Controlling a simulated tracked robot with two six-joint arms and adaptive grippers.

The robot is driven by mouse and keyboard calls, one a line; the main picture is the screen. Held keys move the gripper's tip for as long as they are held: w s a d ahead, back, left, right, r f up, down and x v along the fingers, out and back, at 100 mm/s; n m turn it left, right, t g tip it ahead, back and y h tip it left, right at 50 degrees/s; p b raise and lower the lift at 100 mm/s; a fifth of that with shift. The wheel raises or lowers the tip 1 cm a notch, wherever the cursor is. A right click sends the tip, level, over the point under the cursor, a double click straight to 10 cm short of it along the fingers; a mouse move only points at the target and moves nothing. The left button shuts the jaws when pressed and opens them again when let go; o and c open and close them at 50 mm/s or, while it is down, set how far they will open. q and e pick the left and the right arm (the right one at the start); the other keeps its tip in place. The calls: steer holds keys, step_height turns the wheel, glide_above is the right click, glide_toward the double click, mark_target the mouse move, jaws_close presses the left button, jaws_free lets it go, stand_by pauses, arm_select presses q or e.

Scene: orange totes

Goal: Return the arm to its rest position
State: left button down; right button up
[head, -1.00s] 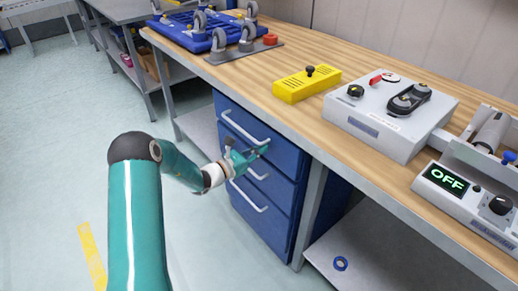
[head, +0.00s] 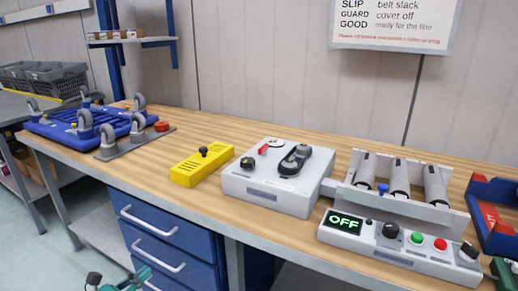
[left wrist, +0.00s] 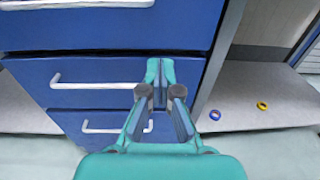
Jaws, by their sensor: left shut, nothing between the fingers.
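My left gripper (head: 135,279) shows only in part at the bottom left edge of the head view, low in front of the blue drawer unit (head: 165,218). In the left wrist view the gripper (left wrist: 161,92) is teal with grey joints. Its fingers are shut with nothing between them, and they point at the drawer fronts. The drawers with white handles look closed. I cannot tell the exact gap between the fingertips and the drawer front. Most of my left arm is out of the head view.
The wooden workbench (head: 215,138) holds a blue caster frame (head: 75,128), a yellow box (head: 202,167), a grey control box (head: 262,190) and a roller unit whose display (head: 343,222) reads OFF. Blue (left wrist: 215,115) and yellow (left wrist: 262,106) rings lie on the lower shelf.

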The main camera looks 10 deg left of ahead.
arm_select(q)
steer(key=s+d+f+m+g+h, duration=0.2)
steer(key=d+f+g, duration=0.15)
steer(key=d, duration=0.35)
steer(key=s+d+f+m+g+h, duration=0.1)
steer(key=d+f+m+g+h, duration=0.2)
steer(key=d+f, duration=0.25)
steer(key=s+d+f+m+g+y, duration=0.3)
steer(key=s+d+f+m+g, duration=0.2)
steer(key=s+d+f+m, duration=0.45)
steer(key=s+d+f+m+g+y, duration=0.3)
steer(key=s+d+f+m+g, duration=0.4)
steer(key=m, duration=0.6)
step_height(320, 180, up, 19)
steer(key=d+m+t+p, duration=0.1)
steer(key=m+t+p, duration=0.1)
steer(key=p, duration=1.4)
steer(key=shift+d+f+m+p, duration=0.15)
steer(key=shift+d+m+p, duration=0.2)
steer(key=shift+m, duration=0.2)
arm_select(e)
step_height(320, 180, up, 17)
steer(key=shift+f, duration=0.2)
arm_select(q)
steer(key=shift+f+t, duration=0.1)
steer(key=shift+t, duration=0.15)
arm_select(e)
steer(key=shift+c, duration=0.2)
